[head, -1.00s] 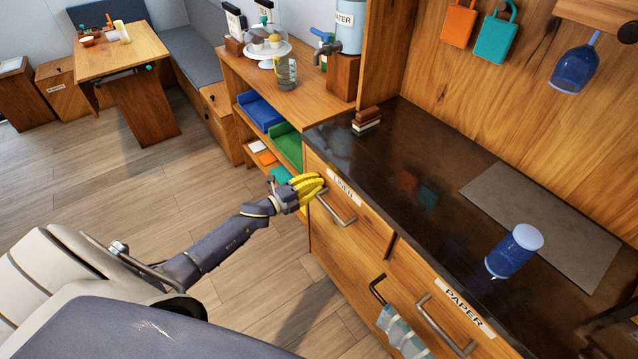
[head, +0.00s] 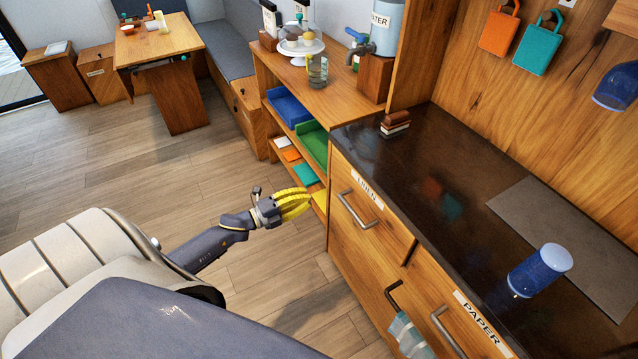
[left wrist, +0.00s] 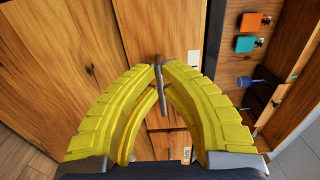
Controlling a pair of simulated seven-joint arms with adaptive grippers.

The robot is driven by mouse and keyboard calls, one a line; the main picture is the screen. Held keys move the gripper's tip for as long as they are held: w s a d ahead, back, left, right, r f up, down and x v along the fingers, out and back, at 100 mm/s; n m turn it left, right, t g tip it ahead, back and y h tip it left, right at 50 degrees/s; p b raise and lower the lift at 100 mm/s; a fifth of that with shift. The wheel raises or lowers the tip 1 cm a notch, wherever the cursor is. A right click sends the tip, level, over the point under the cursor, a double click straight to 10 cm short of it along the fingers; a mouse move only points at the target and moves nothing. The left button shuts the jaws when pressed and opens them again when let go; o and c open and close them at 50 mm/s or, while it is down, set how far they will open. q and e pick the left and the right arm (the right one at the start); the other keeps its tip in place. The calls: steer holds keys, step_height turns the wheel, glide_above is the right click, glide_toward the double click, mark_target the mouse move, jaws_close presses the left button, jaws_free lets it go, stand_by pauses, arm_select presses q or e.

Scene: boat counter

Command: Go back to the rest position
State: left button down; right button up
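My left gripper (head: 308,204) is over the floor, left of the drawer cabinet and apart from its handles. Its yellow ribbed fingers curve in until the tips almost meet, and they hold nothing. The left wrist view also shows this gripper (left wrist: 161,67), with a drawer handle (left wrist: 164,103) seen beyond and between the fingers. My right gripper is not in view.
The upper drawer handle (head: 358,210) sticks out right of my left gripper. A blue cup (head: 538,272) and a grey mat (head: 560,225) are on the dark counter (head: 440,185). Open shelves with a green tray (head: 314,146) stand behind the gripper. The wooden floor (head: 130,160) is clear.

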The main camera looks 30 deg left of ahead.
arm_select(q)
steer(key=shift+s+a, duration=0.15)
steer(key=s+a+f+n+g+y, duration=0.1)
steer(key=s+a+f+n+y, duration=0.15)
steer(key=a+f+n, duration=0.4)
steer(key=s+a+f+n+g+y, duration=0.1)
steer(key=a+f+n+y, duration=0.25)
steer(key=f, duration=0.65)
steer(key=s+d+f+n+g+y, duration=0.2)
steer(key=s+f+n+g, duration=0.1)
steer(key=s+f, duration=0.8)
steer(key=s+d+f+n+g+y, duration=0.15)
steer(key=s+f+n+g, duration=0.25)
steer(key=s+f, duration=0.7)
steer(key=s+d+f+n+g, duration=0.1)
steer(key=s+d+f, duration=0.3)
steer(key=s+d, duration=0.2)
steer(key=s+d+f+n+g, duration=0.1)
steer(key=s+d+f+g, duration=0.1)
steer(key=s+d+f, duration=0.2)
steer(key=s+d+f+g+h, duration=0.1)
steer(key=s+d+f+g, duration=0.1)
steer(key=s+d+f, duration=0.3)
steer(key=s+d, duration=0.4)
steer(key=s, duration=0.3)
steer(key=shift+s+d+n, duration=0.2)
steer(key=shift+s+n, duration=0.1)
steer(key=shift+n, duration=0.1)
